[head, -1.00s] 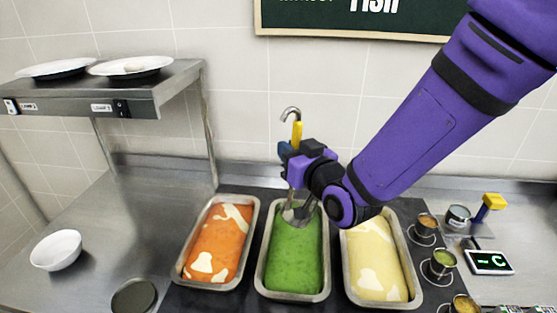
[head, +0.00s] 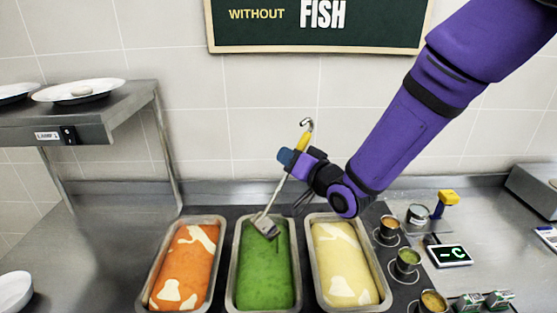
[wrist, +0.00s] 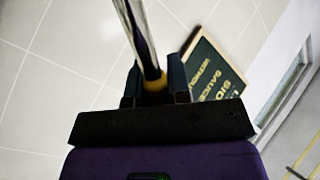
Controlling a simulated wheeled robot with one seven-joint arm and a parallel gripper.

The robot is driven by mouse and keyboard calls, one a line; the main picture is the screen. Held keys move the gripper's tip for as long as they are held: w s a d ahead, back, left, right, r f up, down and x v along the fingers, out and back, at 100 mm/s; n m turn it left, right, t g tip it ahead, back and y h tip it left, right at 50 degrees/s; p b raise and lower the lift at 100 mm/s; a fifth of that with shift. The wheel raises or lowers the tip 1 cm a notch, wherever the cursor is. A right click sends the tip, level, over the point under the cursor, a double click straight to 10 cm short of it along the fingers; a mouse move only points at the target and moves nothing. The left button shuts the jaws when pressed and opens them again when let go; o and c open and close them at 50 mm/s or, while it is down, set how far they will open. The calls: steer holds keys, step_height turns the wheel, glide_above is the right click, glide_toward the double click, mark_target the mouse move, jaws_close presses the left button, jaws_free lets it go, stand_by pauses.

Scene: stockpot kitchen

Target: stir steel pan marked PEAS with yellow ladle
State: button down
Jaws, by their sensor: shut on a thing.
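The yellow ladle (head: 270,204) has a yellow grip, a hooked top and a steel shaft. My gripper (head: 292,162) is shut on it near the yellow part, above and right of the middle pan's back edge. In the wrist view my gripper (wrist: 155,88) has the ladle (wrist: 142,45) between its fingers. The ladle slants down to the left, and its head is at the back of the green food. This food fills the middle steel pan (head: 298,292); no PEAS mark is readable. How deep the head sits is unclear.
A steel pan of orange food (head: 148,290) stands left, a pan of cream-coloured food (head: 381,283) right. Small cups (head: 408,262) and a display (head: 449,255) are further right. A shelf with plates (head: 78,91) is at left; a dark sign (head: 380,30) hangs behind.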

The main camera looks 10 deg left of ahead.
steer(key=w+d+f+m, duration=0.6)
steer(key=w+f+m, duration=0.2)
steer(key=f+m, duration=0.1)
steer(key=shift+w+d+f, duration=0.35)
stand_by(0.3)
stand_by(0.5)
steer(key=shift+f, duration=0.1)
stand_by(1.1)
steer(key=shift+w+d+f+m, duration=0.25)
steer(key=shift+f+m, duration=0.7)
steer(key=shift+f, duration=0.6)
steer(key=shift+w+d+f+m, duration=0.15)
steer(key=shift+w+f+m, duration=0.1)
steer(key=shift+f+m, duration=1)
steer(key=shift+w+d+f+m, duration=0.25)
steer(key=shift+f+m, duration=0.45)
steer(key=shift+f, duration=1.1)
